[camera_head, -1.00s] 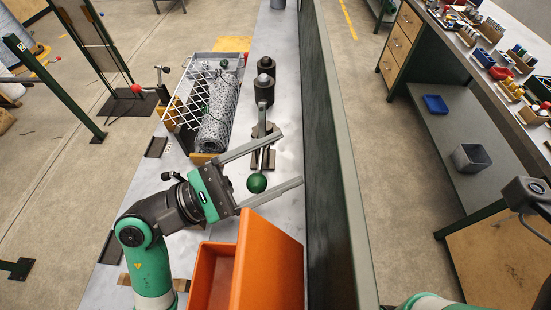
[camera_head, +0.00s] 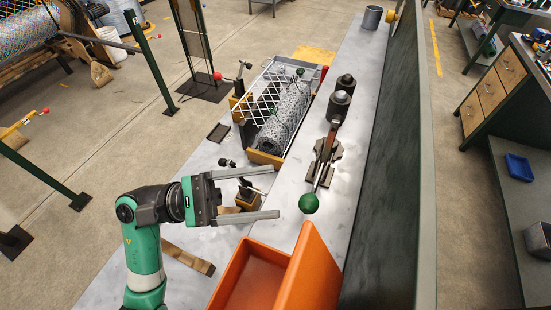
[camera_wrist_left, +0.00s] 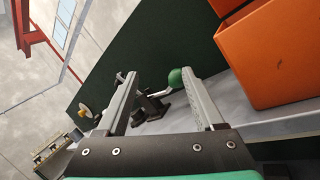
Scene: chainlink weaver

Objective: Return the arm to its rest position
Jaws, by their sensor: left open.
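My left gripper (camera_head: 272,194) is open and empty, its two grey fingers spread apart above the grey bench (camera_head: 205,160). A green ball knob (camera_head: 308,203) on a lever (camera_head: 322,165) lies just to the right of the fingertips in the head view, apart from them. In the left wrist view the knob (camera_wrist_left: 175,78) shows next to the right finger; I cannot tell the gap there. My left arm (camera_head: 144,255) rises at the lower left, and its green links are in view. My right gripper is not in view.
An orange bin (camera_head: 313,270) stands just in front of the gripper. A roll of wire mesh (camera_head: 283,118) lies in a rack behind it. Dark cylinders (camera_head: 338,106) stand by the lever. A dark green panel (camera_head: 395,170) walls the bench's right side.

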